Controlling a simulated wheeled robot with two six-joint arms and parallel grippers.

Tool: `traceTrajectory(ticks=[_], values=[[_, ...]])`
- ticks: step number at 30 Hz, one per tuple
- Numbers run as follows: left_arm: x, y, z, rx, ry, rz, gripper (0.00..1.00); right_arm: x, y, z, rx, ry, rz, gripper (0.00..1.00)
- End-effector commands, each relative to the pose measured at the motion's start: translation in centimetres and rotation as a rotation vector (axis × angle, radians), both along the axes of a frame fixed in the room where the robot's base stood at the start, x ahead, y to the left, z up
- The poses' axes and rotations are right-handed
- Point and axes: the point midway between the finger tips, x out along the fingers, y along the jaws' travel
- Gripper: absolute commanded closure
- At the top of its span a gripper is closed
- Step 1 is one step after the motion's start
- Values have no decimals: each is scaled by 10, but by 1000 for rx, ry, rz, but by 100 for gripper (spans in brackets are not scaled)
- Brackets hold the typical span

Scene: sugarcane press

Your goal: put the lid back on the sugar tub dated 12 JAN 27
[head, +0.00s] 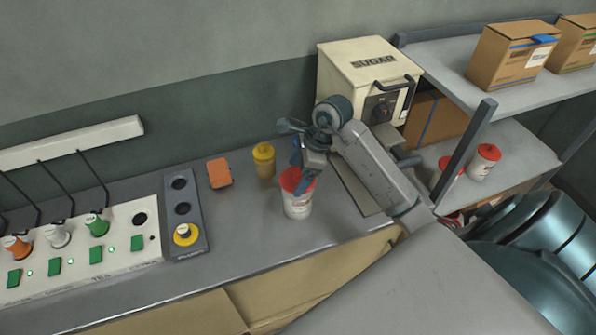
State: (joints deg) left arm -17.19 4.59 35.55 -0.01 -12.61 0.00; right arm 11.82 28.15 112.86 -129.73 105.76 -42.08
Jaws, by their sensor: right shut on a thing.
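A white tub (298,208) stands upright on the grey counter near its front edge. A red lid (290,178) is at the tub's mouth, partly hidden by my right gripper. My right gripper (308,186) points down over the tub and is shut on the red lid. I cannot tell whether the lid is seated or just above the rim. The date on the tub is too small to read. My left gripper is not in view.
A switch panel (120,240) lies further left. Red-lidded tubs (484,162) stand on the right shelf (530,158).

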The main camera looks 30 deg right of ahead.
Motion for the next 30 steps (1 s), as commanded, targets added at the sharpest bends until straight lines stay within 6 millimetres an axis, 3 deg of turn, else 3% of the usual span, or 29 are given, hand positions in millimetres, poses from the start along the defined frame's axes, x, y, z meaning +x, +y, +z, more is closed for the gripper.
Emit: traceTrajectory(ticks=[30], values=[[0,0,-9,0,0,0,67,0,0,0,0,0,0,37]])
